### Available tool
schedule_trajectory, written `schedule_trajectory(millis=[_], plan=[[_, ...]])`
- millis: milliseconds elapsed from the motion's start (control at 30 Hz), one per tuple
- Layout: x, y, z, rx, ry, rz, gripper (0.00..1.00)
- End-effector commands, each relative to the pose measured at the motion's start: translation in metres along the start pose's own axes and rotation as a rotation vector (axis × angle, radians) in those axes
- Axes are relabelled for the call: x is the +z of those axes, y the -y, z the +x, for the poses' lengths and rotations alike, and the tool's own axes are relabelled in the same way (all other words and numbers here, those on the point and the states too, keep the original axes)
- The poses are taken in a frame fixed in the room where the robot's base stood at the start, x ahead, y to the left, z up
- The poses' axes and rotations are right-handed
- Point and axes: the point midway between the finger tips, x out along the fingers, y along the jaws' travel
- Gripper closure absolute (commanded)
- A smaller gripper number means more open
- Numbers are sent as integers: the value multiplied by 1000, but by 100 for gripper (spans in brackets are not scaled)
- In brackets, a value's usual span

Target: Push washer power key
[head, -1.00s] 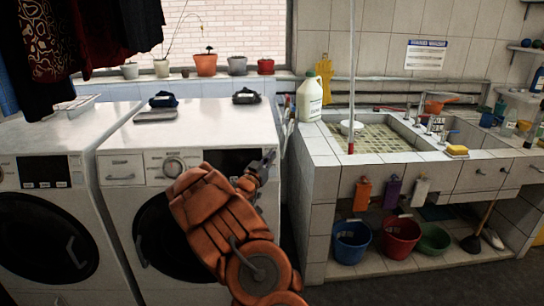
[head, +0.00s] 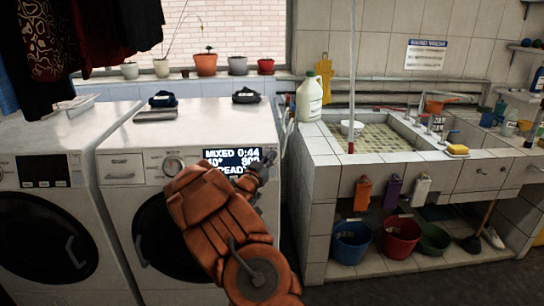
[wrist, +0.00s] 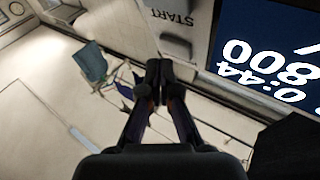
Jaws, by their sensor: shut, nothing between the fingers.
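The washer (head: 125,200) is the white front-loader on the right of two machines. Its display (head: 226,158) is lit and reads "MIXED 0:44", with "800" and "READY" partly covered. The lit display also shows in the wrist view (wrist: 268,55), beside a panel marked START (wrist: 172,17). My gripper (head: 268,160) is shut and empty at the right end of the washer's control panel. In the wrist view its fingertips (wrist: 158,72) are together just below the START marking. I cannot make out the power key; the gripper may hide it. Contact with the panel cannot be told.
A second washer (head: 50,205) with a dark display stands to the left. Dark folded cloths (head: 163,99) lie on the washer top. A tiled sink (head: 385,138) stands to the right, with buckets (head: 352,240) beneath. A narrow gap separates washer and sink.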

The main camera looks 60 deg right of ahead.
Motion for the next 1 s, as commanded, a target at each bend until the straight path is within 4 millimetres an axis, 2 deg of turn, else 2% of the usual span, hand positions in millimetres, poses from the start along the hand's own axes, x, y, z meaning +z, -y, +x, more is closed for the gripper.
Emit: schedule_trajectory(millis=[267, 1000], plan=[[-2, -1, -3, -1, -1, 1, 100], [-30, -30, -41, 0, -2, 2, 100]])
